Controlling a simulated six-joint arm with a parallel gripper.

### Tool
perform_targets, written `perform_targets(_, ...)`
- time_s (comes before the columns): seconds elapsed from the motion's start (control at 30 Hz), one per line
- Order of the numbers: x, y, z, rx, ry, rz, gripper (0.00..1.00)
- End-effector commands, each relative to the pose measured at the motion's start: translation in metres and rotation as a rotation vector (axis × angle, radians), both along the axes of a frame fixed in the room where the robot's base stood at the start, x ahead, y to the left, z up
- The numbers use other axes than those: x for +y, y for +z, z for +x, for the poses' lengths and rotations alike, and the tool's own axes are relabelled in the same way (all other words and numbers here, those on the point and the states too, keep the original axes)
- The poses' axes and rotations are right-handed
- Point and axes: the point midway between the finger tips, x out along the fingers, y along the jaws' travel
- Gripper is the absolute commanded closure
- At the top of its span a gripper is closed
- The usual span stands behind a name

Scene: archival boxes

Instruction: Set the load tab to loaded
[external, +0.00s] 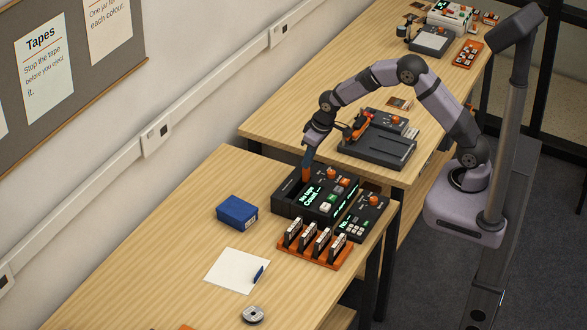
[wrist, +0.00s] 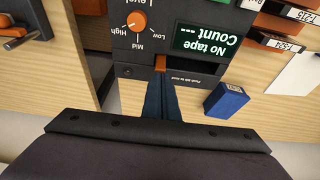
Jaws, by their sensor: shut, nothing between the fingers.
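The black tape unit (external: 325,207) stands on the near table, with its green-lit screen reading "No tape Count ---" in the wrist view (wrist: 207,37). An orange tab (wrist: 160,62) sits at the edge of its slot, beside a small label that looks like "Push tab to load"; it also shows in the external view (external: 305,175). My gripper (wrist: 161,80) is shut and empty. Its dark blue fingers point at the tab, with the tips at or very close to it. I cannot tell whether they touch. The fingertips hide part of the tab and slot.
An orange rack of tapes (external: 315,250) and a black keypad unit (external: 363,216) stand right of the tape unit. A blue box (external: 237,212) and white paper (external: 237,270) lie to the left. Another table holds a dark grey machine (external: 377,147).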

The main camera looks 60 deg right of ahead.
Motion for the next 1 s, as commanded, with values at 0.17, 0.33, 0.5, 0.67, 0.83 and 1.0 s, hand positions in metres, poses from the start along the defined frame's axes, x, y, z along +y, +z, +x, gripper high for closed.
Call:
perform_targets(0.17,0.000,-0.015,0.000,0.002,0.000,0.000,1.00)
perform_targets(0.33,0.000,-0.016,-0.002,0.006,0.000,0.000,1.00)
perform_targets(0.5,0.000,-0.015,-0.003,0.009,0.000,-0.001,1.00)
perform_targets(0.67,0.000,-0.006,-0.003,0.009,0.000,-0.001,1.00)
perform_targets(0.83,0.000,0.019,-0.001,0.000,0.000,0.000,1.00)
perform_targets(1.0,0.000,0.040,-0.002,-0.009,0.000,0.000,1.00)
